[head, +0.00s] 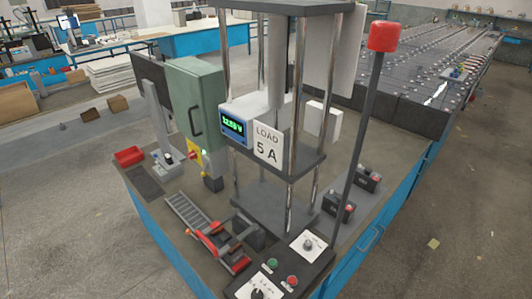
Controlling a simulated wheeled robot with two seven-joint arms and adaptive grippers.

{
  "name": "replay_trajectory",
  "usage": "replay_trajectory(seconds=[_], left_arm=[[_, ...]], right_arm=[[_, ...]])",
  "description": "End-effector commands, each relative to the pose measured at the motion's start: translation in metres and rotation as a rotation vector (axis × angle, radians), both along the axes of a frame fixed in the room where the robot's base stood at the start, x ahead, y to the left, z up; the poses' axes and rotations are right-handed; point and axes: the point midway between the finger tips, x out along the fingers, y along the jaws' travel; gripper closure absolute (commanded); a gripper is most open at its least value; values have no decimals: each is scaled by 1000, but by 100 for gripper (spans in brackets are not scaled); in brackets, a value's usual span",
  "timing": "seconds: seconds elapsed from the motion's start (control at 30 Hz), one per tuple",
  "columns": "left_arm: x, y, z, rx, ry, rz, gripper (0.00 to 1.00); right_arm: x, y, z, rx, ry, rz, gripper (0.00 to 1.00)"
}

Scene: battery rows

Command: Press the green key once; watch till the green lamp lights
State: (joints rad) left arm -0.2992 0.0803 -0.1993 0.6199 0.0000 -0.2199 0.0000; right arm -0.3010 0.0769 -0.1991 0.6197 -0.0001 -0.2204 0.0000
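The green key (272,264) is a small green button on a black sloped control box (315,266) at the bottom middle of the head view, beside a red button (292,281). Nothing touches the green key. I cannot make out a lit green lamp for certain; a tiny pale green spot (204,152) shows by the yellow and red switch on the green cabinet. A red cap (384,36) tops a dark pole behind the box. Neither of my grippers is in view.
A tall rack (292,160) with a LOAD 5 A sign (267,145) and a green digital meter (233,123) stands mid-bench. Red-handled clamps (215,243) lie left of the control box. Small black batteries (368,179) sit at right. A red tray (129,156) is at left.

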Motion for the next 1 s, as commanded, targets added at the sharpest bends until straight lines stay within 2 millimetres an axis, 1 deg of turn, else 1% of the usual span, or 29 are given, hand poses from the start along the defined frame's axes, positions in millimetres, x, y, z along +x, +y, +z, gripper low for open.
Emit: replay_trajectory(seconds=[0.03, 0.07, 1.0], left_arm=[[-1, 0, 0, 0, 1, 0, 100], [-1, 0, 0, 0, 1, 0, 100], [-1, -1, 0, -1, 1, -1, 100]], right_arm=[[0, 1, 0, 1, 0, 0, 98], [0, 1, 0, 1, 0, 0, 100], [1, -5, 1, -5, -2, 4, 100]])
